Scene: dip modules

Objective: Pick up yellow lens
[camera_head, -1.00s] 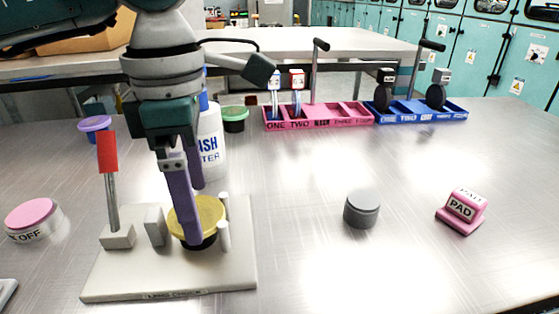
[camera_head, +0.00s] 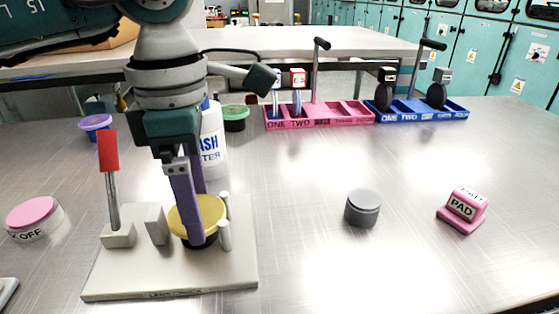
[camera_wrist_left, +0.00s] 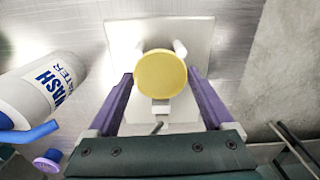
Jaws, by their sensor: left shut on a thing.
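The yellow lens (camera_head: 205,212) is a round yellow disc with a dark underside, on the pale lens fixture plate (camera_head: 170,275) between its posts and block. My left gripper (camera_head: 197,228) points down with its purple fingers on either side of the lens, shut on it. In the left wrist view the lens (camera_wrist_left: 160,73) sits between the two finger tips (camera_wrist_left: 160,82). Part of the lens is hidden by a finger in the head view. Whether it is lifted off the fixture is hard to tell. My right gripper is not in view.
A wash bottle (camera_head: 212,140) stands just behind my gripper. A red-flagged post (camera_head: 108,150) rises left of it. A grey cylinder (camera_head: 362,208), a pink pad block (camera_head: 462,209), and pink (camera_head: 340,122) and blue (camera_head: 425,117) trays lie to the right. The table's front middle is clear.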

